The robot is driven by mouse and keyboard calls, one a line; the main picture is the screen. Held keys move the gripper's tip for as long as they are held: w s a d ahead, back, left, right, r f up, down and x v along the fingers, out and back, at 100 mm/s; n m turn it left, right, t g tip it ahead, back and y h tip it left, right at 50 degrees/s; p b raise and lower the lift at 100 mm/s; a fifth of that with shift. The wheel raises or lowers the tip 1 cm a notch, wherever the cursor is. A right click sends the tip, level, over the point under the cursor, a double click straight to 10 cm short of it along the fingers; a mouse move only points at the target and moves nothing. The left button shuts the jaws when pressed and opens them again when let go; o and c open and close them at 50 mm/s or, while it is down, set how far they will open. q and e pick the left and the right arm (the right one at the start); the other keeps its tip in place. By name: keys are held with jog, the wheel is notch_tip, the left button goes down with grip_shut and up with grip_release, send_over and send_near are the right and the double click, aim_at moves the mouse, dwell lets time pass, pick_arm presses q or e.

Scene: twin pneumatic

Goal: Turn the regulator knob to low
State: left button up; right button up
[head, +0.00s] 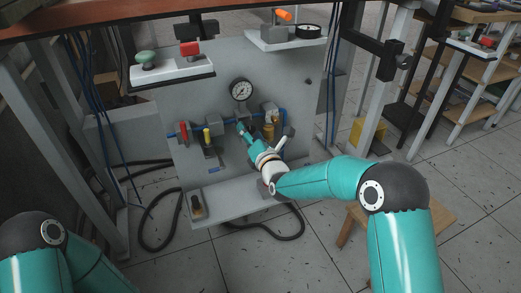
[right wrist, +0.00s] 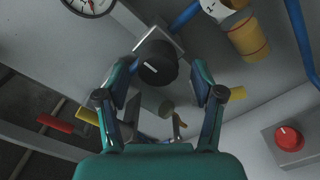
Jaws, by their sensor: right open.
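The regulator knob (right wrist: 158,64) is a dark round knob with a short white mark on its face, in the upper middle of the right wrist view. My right gripper (right wrist: 166,70) is open, with one finger on each side of the knob; I cannot tell whether either finger touches it. In the head view my right gripper (head: 243,129) is at the panel just below the gauge, and it hides the knob there. The gauge (head: 240,90) has a white dial and also shows, cut off, in the right wrist view (right wrist: 92,4). My left gripper is out of view.
On the grey panel (head: 185,95), a red-handled valve (head: 183,130) and a yellow-handled one (head: 207,135) stand left of my gripper; brass-yellow parts (head: 268,131) stand close on its right. A red button (right wrist: 288,139) is at right in the wrist view. A black hose (head: 160,222) lies below.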

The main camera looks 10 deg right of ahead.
jog(key=v, duration=0.9)
jog(key=shift+s, duration=0.4)
jog(key=shift+d+f, duration=0.1)
jog(key=shift+d, duration=0.05)
jog(key=s+d+f+m+g+h+p, duration=0.1)
jog(key=s+d+f+m+g+p, duration=0.2)
jog(key=s+f, duration=0.35)
jog(key=s+d+f+m+g+h+p, duration=0.1)
jog(key=s+d+f+m+g+p, duration=0.25)
jog(key=f, duration=0.65)
jog(key=s+a+f+m+g, duration=0.1)
jog(key=s+f+m+g, duration=0.2)
jog(key=s+m, duration=0.55)
jog(key=s+a+f+m+g+y, duration=0.1)
jog(key=s+f+m+g, duration=0.25)
jog(key=s+m, duration=0.45)
jog(key=s+a+f+m+g, duration=0.1)
jog(key=s+f+m+g, duration=0.25)
jog(key=s+m, duration=0.45)
notch_tip(320, 180, up, 39)
jog(key=w+m+p, duration=0.1)
jog(key=p, duration=3.8)
jog(key=shift+f, duration=0.15)
